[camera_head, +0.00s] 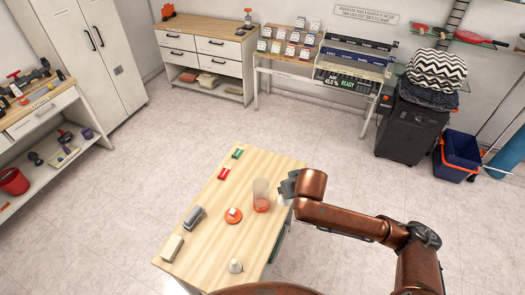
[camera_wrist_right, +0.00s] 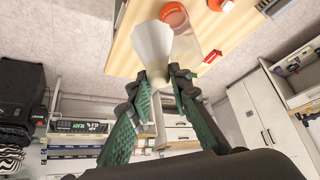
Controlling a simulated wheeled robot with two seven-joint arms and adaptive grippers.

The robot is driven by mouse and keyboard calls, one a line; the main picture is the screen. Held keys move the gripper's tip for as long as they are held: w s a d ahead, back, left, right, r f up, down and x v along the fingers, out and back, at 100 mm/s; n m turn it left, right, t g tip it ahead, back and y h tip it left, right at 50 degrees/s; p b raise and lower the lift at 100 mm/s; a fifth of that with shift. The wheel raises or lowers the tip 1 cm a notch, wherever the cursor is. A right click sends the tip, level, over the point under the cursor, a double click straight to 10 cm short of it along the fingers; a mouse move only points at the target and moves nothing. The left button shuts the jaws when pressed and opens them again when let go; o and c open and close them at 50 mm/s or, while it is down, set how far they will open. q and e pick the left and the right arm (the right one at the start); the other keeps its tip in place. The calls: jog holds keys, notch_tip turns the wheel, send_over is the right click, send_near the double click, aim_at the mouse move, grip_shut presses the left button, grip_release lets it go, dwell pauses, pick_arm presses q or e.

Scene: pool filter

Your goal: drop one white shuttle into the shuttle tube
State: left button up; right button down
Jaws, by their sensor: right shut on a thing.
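My right gripper (camera_head: 288,187) is at the right edge of the wooden table, just right of the tube, shut on a white shuttle (camera_head: 282,200). In the right wrist view, the held shuttle (camera_wrist_right: 153,44) shows as a white cone, its narrow end between the green fingertips (camera_wrist_right: 160,78). The clear shuttle tube (camera_head: 260,187) stands upright on the table with an orange bottom; it also shows partly behind the held shuttle in the wrist view (camera_wrist_right: 185,42). A second white shuttle (camera_head: 235,266) stands near the table's front edge. My left gripper is not in view.
On the table (camera_head: 205,245) are an orange disc (camera_head: 233,216) with a white piece on it, a grey item (camera_head: 194,218), a beige block (camera_head: 172,248), and red (camera_head: 223,174) and green (camera_head: 238,153) items at the far end. Open floor surrounds the table's left and far sides.

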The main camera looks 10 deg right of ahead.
jog(key=w+a+r+n+g+y+p, duration=0.1)
jog(key=w+a+r+n+p, duration=0.15)
jog(key=w+p, duration=0.45)
jog(key=w+a+r+n+y+p, duration=0.1)
jog(key=w+a+r+n+p, duration=0.15)
jog(key=w+p, duration=0.45)
notch_tip(320, 180, down, 7)
jog(key=s+b, duration=0.1)
jog(key=b, duration=0.3)
jog(key=shift+a+y, duration=0.15)
jog(key=shift+y, duration=0.15)
jog(key=c, duration=1.7)
grip_release()
